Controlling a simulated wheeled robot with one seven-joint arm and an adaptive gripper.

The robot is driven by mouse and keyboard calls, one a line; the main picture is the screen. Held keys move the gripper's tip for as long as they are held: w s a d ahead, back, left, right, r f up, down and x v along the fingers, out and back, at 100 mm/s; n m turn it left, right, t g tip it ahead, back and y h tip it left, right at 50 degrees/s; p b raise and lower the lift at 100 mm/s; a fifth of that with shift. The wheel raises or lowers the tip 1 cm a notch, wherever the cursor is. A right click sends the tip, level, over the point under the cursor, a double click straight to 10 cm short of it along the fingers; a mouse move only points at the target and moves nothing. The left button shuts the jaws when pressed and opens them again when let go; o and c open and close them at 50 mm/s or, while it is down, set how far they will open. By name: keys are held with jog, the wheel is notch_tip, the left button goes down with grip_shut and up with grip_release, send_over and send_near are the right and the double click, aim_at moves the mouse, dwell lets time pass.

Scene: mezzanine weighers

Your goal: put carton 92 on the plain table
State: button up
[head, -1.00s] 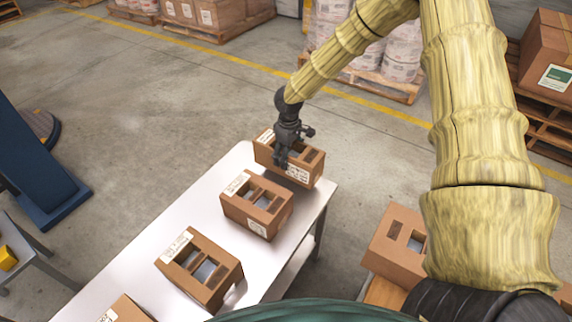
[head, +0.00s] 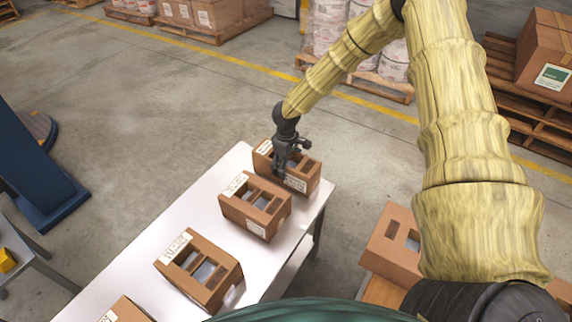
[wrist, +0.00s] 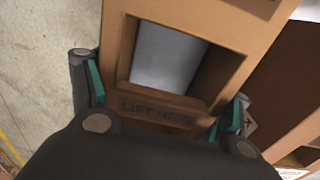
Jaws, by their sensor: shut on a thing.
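My gripper (head: 283,172) is shut on a brown carton (head: 311,176) at the far right end of a white-topped table (head: 150,243). The carton has open windows in its top and white labels, too small to read, so I cannot tell its number. In the wrist view my fingers (wrist: 165,105) sit on either side of the carton's bar (wrist: 160,110) marked "LIFT HERE". The carton is roughly level, at or just above the tabletop; its underside is hidden. Several similar cartons (head: 255,205) stand in a row on the same table.
Another carton (head: 392,245) stands low at the right on a wooden surface. A dark blue stand (head: 35,180) and a grey table (head: 40,270) with a yellow object (head: 6,260) are at the left. Loaded pallets line the back. The floor between is clear.

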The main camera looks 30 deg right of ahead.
jog(key=o, duration=1.8)
jog(key=shift+c, duration=0.2)
jog(key=shift+r, duration=0.1)
jog(key=shift+r+b, duration=0.45)
jog(key=shift+r, duration=5.5)
